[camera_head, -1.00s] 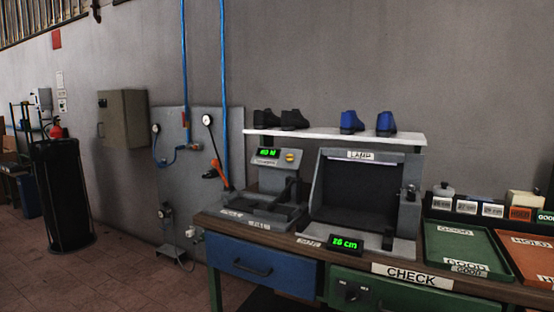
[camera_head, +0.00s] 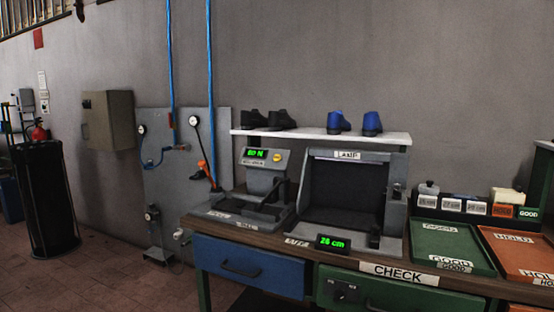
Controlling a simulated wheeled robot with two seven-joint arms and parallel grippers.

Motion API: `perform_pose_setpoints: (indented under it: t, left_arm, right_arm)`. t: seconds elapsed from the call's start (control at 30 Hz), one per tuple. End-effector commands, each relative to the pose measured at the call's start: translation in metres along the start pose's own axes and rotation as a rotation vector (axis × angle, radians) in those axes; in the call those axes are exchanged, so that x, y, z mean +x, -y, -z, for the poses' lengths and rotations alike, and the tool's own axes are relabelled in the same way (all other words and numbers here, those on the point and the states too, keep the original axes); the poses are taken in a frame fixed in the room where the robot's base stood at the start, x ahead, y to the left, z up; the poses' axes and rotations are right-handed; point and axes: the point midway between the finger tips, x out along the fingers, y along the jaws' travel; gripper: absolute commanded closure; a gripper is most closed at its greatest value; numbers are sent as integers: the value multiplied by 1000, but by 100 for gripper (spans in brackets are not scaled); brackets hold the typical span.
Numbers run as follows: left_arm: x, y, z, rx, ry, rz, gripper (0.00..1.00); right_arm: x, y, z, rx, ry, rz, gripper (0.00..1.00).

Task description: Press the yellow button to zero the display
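The yellow button (camera_head: 277,157) is a small round knob on the front of the grey press head, just right of the green display. The display (camera_head: 257,153) is lit and appears to read 80 N, though the digits are small. The grey press (camera_head: 262,190) stands at the left end of the bench. Neither of my grippers shows in the head view.
The bench (camera_head: 300,246) has a grey lamp box (camera_head: 345,195) right of the press and a 26 cm display (camera_head: 332,243) in front. A shelf (camera_head: 320,136) with black and blue shoes hangs above. Green (camera_head: 447,246) and orange (camera_head: 520,254) trays lie right.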

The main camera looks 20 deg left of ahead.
Motion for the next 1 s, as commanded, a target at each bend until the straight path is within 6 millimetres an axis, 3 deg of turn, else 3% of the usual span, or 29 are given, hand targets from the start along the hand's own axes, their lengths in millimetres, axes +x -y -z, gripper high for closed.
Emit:
perform_pose_setpoints:
  t: [0.03,0.2,0.23,1.0]
  left_arm:
    - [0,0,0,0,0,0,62]
    - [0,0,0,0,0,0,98]
    - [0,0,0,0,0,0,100]
    - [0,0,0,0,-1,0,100]
  right_arm:
    - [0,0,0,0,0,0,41]
    - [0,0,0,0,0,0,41]
    - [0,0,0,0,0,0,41]
    - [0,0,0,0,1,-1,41]
